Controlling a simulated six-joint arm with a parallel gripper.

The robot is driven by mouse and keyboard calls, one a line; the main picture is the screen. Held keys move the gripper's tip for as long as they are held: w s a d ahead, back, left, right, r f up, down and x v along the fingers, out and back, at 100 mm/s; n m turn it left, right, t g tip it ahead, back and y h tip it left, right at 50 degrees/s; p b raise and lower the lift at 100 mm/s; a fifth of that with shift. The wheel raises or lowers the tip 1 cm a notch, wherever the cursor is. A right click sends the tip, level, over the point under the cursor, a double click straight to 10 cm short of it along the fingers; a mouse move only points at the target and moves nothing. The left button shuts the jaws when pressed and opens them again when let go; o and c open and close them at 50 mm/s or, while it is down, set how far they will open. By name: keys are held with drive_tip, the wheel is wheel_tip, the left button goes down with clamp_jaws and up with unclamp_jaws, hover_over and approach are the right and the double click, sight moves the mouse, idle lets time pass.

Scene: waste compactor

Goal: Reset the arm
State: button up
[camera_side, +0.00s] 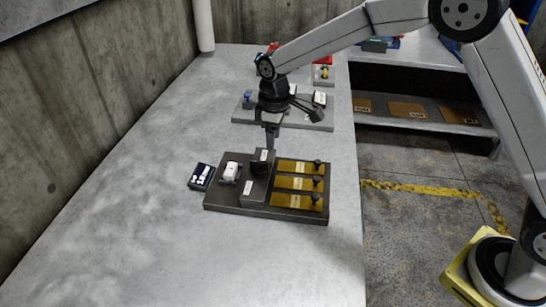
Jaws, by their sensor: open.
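My gripper (271,131) points down above the dark panel (235,207) on the grey table. Its fingertips are close to the raised dark block (260,170) in the panel's middle; I cannot tell whether they touch it. The jaws hold nothing that I can see. My arm reaches in from the right. The panel carries three yellow plates (296,183) with dark knobs on its right side. A white part (230,172) stands on its left side.
A small dark box with white parts (201,177) sits left of the panel. Behind my gripper is a grey board with parts (314,116), and a red item (322,60) is farther back. Walls stand left and behind. The table's front left is clear.

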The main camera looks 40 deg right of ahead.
drive_tip(key=s+d+m+t, duration=0.1)
drive_tip(key=s+d+m, duration=0.3)
drive_tip(key=s, duration=0.7)
drive_tip(key=s+d+f+m+t, duration=0.1)
drive_tip(key=s+d+m, duration=0.2)
drive_tip(key=s+d, duration=0.4)
drive_tip(key=s, duration=0.5)
drive_tip(key=shift+m, duration=0.4)
